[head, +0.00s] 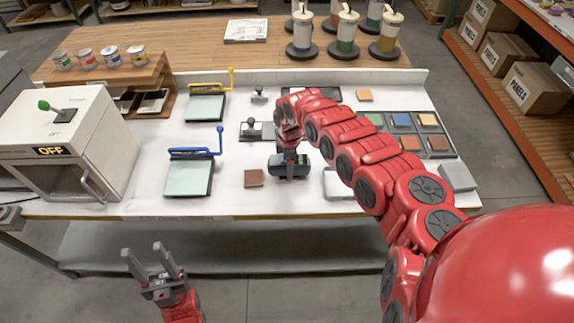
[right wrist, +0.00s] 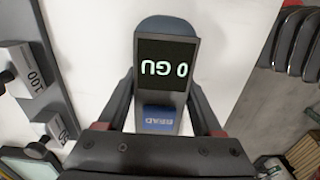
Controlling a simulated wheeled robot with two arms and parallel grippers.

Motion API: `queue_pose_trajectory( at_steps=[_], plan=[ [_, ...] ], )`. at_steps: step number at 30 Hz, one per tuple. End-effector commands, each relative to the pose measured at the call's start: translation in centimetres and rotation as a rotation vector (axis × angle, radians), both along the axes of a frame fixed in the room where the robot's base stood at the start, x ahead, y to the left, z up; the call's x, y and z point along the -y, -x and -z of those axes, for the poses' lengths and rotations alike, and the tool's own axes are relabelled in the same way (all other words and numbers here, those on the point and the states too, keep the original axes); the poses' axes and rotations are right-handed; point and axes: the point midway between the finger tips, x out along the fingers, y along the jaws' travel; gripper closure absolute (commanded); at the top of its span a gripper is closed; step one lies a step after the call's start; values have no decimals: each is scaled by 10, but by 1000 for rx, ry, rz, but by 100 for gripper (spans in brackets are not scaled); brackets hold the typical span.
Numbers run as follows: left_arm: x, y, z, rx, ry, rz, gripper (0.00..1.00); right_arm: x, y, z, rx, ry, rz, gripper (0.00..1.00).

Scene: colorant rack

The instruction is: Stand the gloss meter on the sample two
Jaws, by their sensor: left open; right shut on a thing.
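The gloss meter (head: 277,168) is a dark, rounded device near the table's front middle. In the right wrist view the gloss meter (right wrist: 167,88) shows a lit display reading "0 GU", upside down, and a blue READ button. My right gripper (head: 290,150) is shut on it from above, a finger on each side. I cannot tell whether its underside touches the table. No label for sample two is readable. Pale green panels on dark boards lie left, one with a blue bar (head: 188,178), one with a yellow bar (head: 206,107). My left gripper (head: 146,250) is open and empty before the table.
A brown tile (head: 254,178) lies just left of the meter. A white box oven (head: 50,128) marked OFF stands left. A tray of coloured tiles (head: 439,143) is right. My right arm covers the table's middle right.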

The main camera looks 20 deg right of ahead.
Motion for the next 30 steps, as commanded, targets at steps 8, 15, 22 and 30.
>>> queue_pose_trajectory(
  at_steps=[8, 15, 22, 30],
  plan=[
    [0, 0, 2, 0, 0, 0, 50, -1, 0, 2, 1, 0, -1, 3],
    [0, 0, 1, 0, 0, 0, 50, -1, 0, 1, 0, 0, -1, 3],
    [0, 0, 5, 0, 0, 0, 50, 1, -2, -19, 5, 2, 0, 3],
    [0, 0, 23, 0, 0, 0, 50, 2, -3, -76, 8, 4, 0, 3]
  ],
)
